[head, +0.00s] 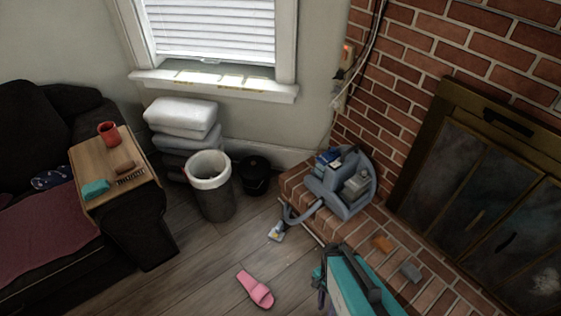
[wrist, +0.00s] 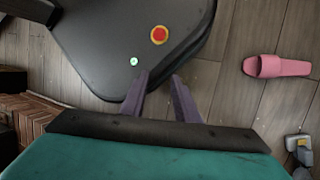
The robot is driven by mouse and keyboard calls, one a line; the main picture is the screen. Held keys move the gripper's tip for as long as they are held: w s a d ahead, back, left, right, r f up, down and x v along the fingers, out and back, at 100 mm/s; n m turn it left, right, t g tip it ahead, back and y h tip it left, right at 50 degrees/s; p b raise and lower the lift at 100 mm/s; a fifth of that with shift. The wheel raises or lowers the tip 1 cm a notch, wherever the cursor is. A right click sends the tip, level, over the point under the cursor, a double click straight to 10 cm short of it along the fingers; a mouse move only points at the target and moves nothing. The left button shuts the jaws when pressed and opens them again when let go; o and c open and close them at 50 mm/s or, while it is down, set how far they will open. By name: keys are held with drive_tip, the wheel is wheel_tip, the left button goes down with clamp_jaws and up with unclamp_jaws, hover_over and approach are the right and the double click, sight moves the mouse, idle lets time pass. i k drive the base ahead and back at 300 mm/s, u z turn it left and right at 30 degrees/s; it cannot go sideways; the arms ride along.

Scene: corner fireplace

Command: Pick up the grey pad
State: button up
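The grey pad (head: 411,271) looks like a small grey block lying flat on the brick hearth, right of an orange-brown block (head: 382,243). I cannot make out the pad in the wrist view. My gripper's fingers (wrist: 160,78) are apart with nothing between them, above the wooden floor and my dark base. In the head view my teal arm stands left of the pad, in front of the hearth, and largely hides the gripper.
A grey caddy (head: 343,194) with bottles stands on the hearth. A pink slipper (head: 255,289) and a small blue-white item (head: 276,231) lie on the floor. A bin (head: 216,199) and black bucket (head: 254,178) stand by the wall. A wooden tray (head: 98,153) rests on the sofa arm.

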sight(408, 269)
drive_tip(key=z, duration=4.6)
drive_tip(key=i, duration=0.1)
drive_tip(key=u, duration=3.3)
